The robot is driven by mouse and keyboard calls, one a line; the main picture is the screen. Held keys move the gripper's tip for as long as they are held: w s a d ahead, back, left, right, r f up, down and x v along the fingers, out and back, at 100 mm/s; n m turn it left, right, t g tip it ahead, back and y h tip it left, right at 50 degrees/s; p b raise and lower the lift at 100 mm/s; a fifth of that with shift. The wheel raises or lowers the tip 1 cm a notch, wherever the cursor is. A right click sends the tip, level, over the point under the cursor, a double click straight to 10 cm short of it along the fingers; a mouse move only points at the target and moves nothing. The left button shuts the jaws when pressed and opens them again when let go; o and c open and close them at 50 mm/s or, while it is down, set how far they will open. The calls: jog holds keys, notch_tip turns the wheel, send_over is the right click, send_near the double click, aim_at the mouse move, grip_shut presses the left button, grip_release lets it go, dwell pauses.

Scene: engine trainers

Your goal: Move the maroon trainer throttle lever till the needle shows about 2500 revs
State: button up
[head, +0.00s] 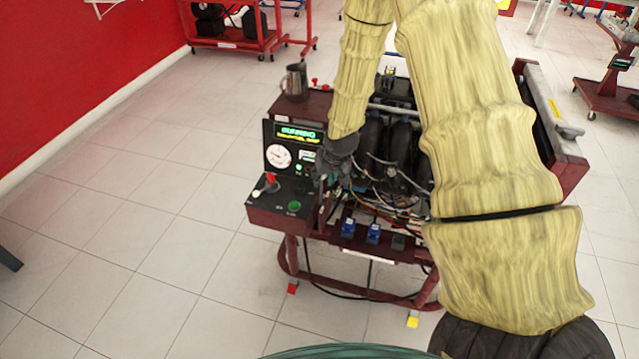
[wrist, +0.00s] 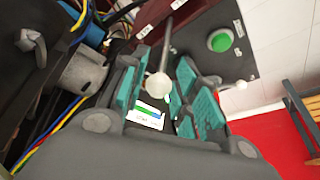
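The maroon trainer (head: 262,219) stands in the middle of the head view, its control panel on the left side. A round white dial (head: 278,155) sits on the upright panel; its needle is too small to read. In the wrist view a lever (wrist: 168,45) with a pale ball knob (wrist: 158,86) shows between the teal-padded fingers of my gripper (wrist: 162,95). The fingers are apart, with gaps on both sides of the knob; I cannot tell how deep it sits between them. In the head view my gripper (head: 333,172) is at the panel's right edge and the lever is hidden.
A red knob (head: 270,178) and a green button (head: 294,205) are on the panel's top; the button also shows in the wrist view (wrist: 220,41). Wires and the engine (head: 372,140) lie right of my gripper. A metal jug (head: 294,82) stands behind.

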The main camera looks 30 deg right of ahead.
aim_at(321, 189)
jog(key=shift+p+x, duration=0.3)
jog(key=shift+x, duration=2.6)
jog(key=shift+c, duration=0.4)
grip_shut()
